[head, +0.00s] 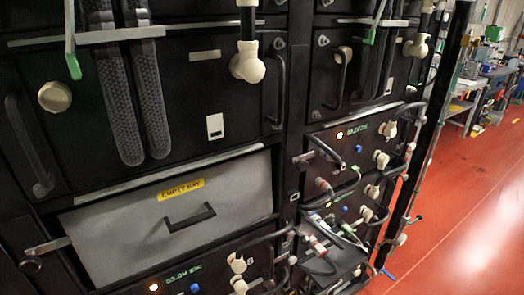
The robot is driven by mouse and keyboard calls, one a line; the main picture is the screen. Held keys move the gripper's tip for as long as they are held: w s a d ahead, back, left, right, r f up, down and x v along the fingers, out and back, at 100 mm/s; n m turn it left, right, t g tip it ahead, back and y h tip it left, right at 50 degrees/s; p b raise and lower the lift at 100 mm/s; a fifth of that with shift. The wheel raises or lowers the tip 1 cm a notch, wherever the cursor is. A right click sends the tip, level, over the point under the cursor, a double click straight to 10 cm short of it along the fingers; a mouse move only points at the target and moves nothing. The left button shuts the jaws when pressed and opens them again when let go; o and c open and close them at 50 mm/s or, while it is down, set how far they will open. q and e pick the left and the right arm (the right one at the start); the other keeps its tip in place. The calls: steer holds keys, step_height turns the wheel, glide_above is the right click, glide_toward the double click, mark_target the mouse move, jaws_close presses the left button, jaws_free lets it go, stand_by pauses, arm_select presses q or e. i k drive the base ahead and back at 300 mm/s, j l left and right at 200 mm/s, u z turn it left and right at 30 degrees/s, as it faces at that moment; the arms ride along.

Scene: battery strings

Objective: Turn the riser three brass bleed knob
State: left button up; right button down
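No part is clearly marked as riser three, and I cannot tell which part is its brass bleed knob. A round tan knob (55,97) sits on the upper left black panel. A cream elbow fitting (248,66) hangs on a black pipe to its right. A similar cream fitting (417,47) shows at the upper right, and a small tan knob (344,52) sits beside a handle there. Neither of my grippers shows in the head view.
A grey panel labelled EMPTY BAY (110,235) fills the lower left. Two black textured strips (130,95) hang before the upper panel. Black handles (279,90), cables and a dark post (432,130) stand out from the racks. Red floor (470,215) is open at right.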

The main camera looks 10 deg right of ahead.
mark_target(477, 43)
steer(key=z, duration=1.5)
